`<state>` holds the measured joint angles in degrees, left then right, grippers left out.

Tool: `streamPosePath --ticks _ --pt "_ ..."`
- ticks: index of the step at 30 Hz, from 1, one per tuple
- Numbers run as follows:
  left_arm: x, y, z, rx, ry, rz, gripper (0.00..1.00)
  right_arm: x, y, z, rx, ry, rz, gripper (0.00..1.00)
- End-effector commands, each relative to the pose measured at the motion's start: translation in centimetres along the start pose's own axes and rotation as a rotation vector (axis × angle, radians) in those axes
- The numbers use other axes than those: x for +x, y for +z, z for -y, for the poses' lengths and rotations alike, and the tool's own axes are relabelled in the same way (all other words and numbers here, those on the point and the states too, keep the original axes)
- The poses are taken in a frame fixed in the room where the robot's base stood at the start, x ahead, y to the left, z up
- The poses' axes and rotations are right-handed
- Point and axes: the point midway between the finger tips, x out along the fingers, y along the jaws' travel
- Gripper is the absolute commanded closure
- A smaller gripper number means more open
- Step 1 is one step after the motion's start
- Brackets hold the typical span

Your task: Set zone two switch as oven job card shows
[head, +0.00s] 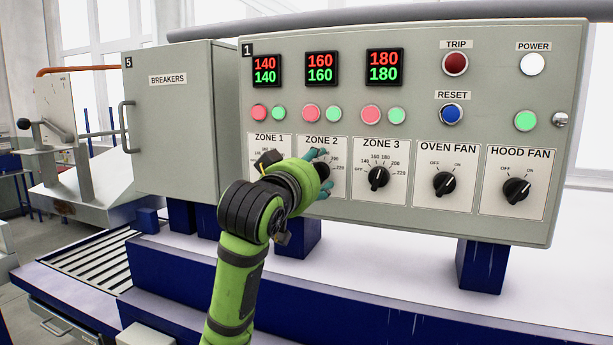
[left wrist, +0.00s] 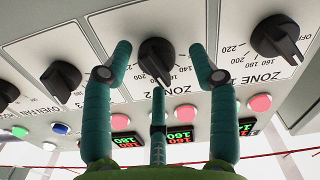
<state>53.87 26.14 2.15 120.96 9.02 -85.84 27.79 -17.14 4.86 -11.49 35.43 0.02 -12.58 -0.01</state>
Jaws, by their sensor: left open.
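The Zone 2 switch (left wrist: 157,58) is a black rotary knob on the grey control panel (head: 420,120). In the head view my left gripper (head: 318,174) and wrist cover most of it. In the left wrist view the teal fingers of my left gripper (left wrist: 160,66) are spread open, with fingertips to both sides of the knob and a third finger below. Contact cannot be told, nor can the exact number the pointer is at. The Zone 2 display (head: 320,68) reads 160 above 160. No job card shows clearly. My right gripper is out of view.
The Zone 1 knob (left wrist: 277,38) and Zone 3 knob (head: 378,177) flank the switch. Oven fan knob (head: 444,182) and hood fan knob (head: 516,190) sit further right. The breakers cabinet (head: 180,120) stands left of the panel. Indicator lamps line the panel above the knobs.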

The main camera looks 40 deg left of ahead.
Motion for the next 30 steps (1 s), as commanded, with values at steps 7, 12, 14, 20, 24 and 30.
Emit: streamPosePath --ticks 7,12,14,20,24,30 --pt "-4.0 -0.1 0.0 0.0 0.002 -0.006 0.41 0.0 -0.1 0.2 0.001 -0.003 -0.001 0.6" --pt "-7.7 -0.2 0.1 -0.001 0.001 -0.007 0.41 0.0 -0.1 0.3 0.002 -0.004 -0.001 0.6" --pt "-8.8 -0.1 0.1 0.0 0.001 -0.007 0.41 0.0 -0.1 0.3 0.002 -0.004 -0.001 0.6" --pt "-11.1 -0.2 0.1 -0.002 -0.001 -0.003 0.41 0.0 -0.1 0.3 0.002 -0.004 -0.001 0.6" --pt "-11.6 -0.1 0.2 -0.002 -0.002 -0.001 0.41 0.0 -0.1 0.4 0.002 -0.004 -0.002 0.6" --pt "-11.6 -0.1 0.1 -0.001 -0.001 0.0 0.41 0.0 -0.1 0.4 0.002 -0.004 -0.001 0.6"
